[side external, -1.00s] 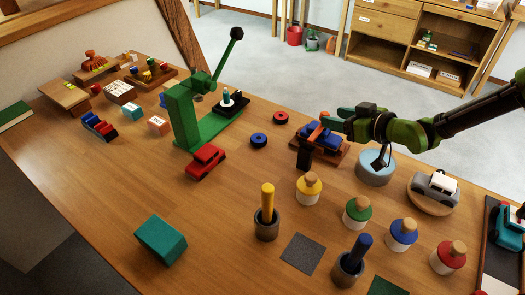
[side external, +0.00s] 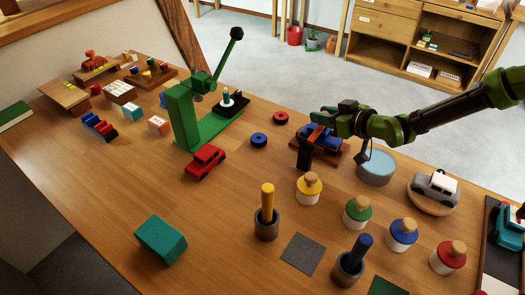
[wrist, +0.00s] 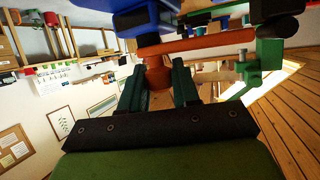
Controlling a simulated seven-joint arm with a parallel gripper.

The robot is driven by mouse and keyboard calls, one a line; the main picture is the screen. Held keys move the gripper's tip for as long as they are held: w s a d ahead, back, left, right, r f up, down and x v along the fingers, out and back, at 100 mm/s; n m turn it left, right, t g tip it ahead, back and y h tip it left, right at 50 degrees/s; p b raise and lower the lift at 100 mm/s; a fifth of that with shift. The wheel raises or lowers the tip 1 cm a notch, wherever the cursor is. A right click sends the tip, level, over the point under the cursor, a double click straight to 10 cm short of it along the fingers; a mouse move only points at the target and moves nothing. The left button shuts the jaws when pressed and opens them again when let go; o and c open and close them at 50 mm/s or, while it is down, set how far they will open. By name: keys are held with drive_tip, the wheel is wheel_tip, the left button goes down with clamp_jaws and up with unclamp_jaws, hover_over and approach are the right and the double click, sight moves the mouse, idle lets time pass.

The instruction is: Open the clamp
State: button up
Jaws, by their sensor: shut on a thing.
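The clamp has an orange-red bar (side external: 317,136) lying across a blue toy car (side external: 333,141), with a dark upright block (side external: 304,155) at its near side. The car rests on a brown wooden base (side external: 330,153). My gripper (side external: 324,116) is at the far end of the bar, reaching in from the right. In the wrist view, the dark teal fingers of my gripper (wrist: 158,85) are shut on an orange-red knob (wrist: 157,72) joined to the bar (wrist: 205,44). The blue car is partly cut off at the top of that view.
A light blue round stand (side external: 375,168) is just right of the clamp, under my arm. A grey toy car (side external: 435,186) sits farther right. Lidded jars, including a yellow one (side external: 309,189), stand in front. A green press (side external: 190,115) stands to the left.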

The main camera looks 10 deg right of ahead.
sight(318, 130)
drive_tip(key=shift+r, duration=0.1)
clamp_jaws()
drive_tip(key=shift+s+a+r+n+t+h, duration=0.2)
drive_tip(key=shift+s+a+r+n+t, duration=0.15)
drive_tip(key=shift+r+n, duration=0.2)
drive_tip(key=shift+s+a+r+n+t+h, duration=0.2)
drive_tip(key=shift+r+n+t, duration=0.15)
drive_tip(key=shift+r+n, duration=0.2)
drive_tip(key=shift+s+a+r+n+t, duration=0.25)
drive_tip(key=shift+s+r+n+t, duration=0.1)
drive_tip(key=shift+r+n, duration=0.1)
drive_tip(key=shift+s+a+r+n+t, duration=0.25)
drive_tip(key=shift+r+n+t, duration=0.1)
drive_tip(key=shift+r+n, duration=0.1)
drive_tip(key=shift+s+a+r+n+t, duration=0.55)
drive_tip(key=shift+s+a+n+t, duration=0.1)
drive_tip(key=shift+n, duration=0.45)
drive_tip(key=s+a+n+t, duration=0.1)
drive_tip(key=s+a+r+n, duration=0.1)
drive_tip(key=n, duration=0.1)
drive_tip(key=shift+t, duration=0.35)
drive_tip(key=shift+s+a, duration=0.45)
drive_tip(key=shift+a, duration=0.15)
drive_tip(key=o, duration=1)
unclamp_jaws()
drive_tip(key=shift+c, duration=0.2)
